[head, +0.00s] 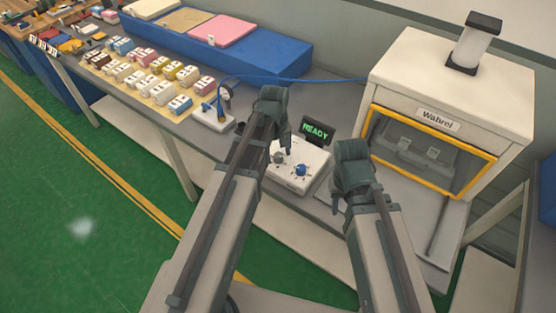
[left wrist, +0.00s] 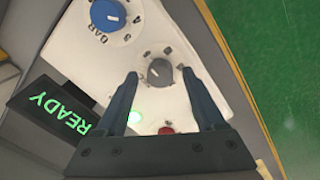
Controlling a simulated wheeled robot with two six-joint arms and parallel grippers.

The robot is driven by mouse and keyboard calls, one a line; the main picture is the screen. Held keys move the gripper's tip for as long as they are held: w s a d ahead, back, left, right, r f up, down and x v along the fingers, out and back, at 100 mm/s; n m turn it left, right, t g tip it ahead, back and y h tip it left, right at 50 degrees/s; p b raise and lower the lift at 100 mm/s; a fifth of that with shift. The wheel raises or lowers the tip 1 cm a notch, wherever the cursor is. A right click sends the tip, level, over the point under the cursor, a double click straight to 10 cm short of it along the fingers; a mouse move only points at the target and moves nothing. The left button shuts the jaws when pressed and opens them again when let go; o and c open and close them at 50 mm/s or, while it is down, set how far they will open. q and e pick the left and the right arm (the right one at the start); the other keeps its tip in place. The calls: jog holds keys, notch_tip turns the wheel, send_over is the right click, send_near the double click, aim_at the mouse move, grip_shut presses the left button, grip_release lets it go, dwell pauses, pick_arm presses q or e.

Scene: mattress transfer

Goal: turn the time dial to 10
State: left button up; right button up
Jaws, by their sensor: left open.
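The white control box (head: 296,184) has a grey dial (head: 278,158) and a blue dial (head: 301,170). In the left wrist view the grey dial (left wrist: 160,73) has a pointer line and small marks around it, too blurred to read. The blue dial (left wrist: 107,15) has letters like BAR beside it. My left gripper (head: 284,146) is above the box; in its wrist view the open fingers (left wrist: 160,84) appear on either side of the grey dial with gaps, and I cannot tell their height. My right gripper (head: 337,200) is right of the box; its fingers are unclear.
A display (head: 316,128) reads READY in green. A white Wabrel machine (head: 455,75) with a yellow-framed door stands right. Labelled blocks (head: 160,80) and a blue bench (head: 250,52) are left and behind.

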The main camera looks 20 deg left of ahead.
pick_arm(q)
jog(key=shift+f, duration=0.4)
pick_arm(e)
jog(key=shift+f, duration=0.4)
pick_arm(q)
grip_shut()
jog(key=shift+m, duration=0.3)
jog(key=m, duration=0.5)
jog(key=shift+m, duration=0.3)
jog(key=m, duration=0.5)
jog(key=shift+m, duration=0.4)
